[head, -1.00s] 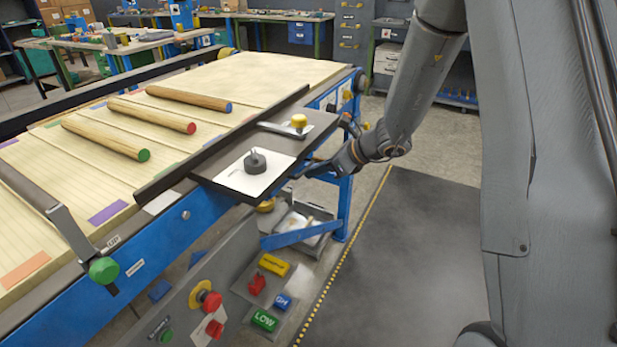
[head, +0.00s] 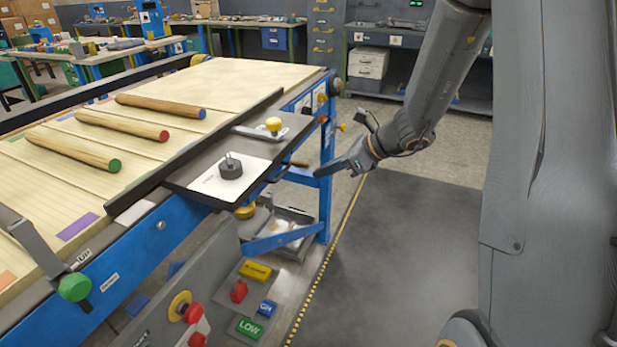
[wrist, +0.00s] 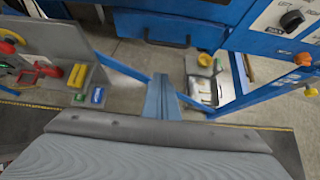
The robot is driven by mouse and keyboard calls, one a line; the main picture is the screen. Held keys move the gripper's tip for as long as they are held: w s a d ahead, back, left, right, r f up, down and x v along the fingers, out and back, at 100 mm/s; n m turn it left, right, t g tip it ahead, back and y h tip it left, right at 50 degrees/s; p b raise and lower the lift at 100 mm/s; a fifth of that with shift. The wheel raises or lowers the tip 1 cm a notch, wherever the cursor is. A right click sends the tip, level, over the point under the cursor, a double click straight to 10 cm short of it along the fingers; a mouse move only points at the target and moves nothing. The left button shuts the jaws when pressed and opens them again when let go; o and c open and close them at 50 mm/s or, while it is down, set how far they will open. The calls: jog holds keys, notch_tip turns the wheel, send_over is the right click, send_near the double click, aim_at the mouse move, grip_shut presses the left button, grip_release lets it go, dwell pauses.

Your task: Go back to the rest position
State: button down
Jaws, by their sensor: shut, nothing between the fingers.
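My gripper (head: 322,171) is shut and empty in the head view. It hangs in the air over the floor, just right of the blue machine frame and apart from the dark side shelf (head: 182,180). In the wrist view my gripper's closed fingers (wrist: 161,98) point toward the machine's lower frame and the floor. My arm reaches down to it from the upper right of the head view.
The machine bed (head: 235,85) carries three wooden rods with green, red (head: 120,124) and blue ends. A black knob (head: 231,167) stands on a white plate. A control panel (head: 180,285) sits low in front. The dark floor mat (head: 390,260) is clear.

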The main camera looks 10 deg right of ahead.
jog(key=s+d+n+g+h, duration=0.3)
jog(key=s+n+g+h, duration=0.2)
jog(key=s+n, duration=1.9)
jog(key=s+h, duration=0.1)
jog(key=h, duration=0.2)
jog(key=shift+r+n, duration=0.15)
jog(key=shift+n, duration=0.25)
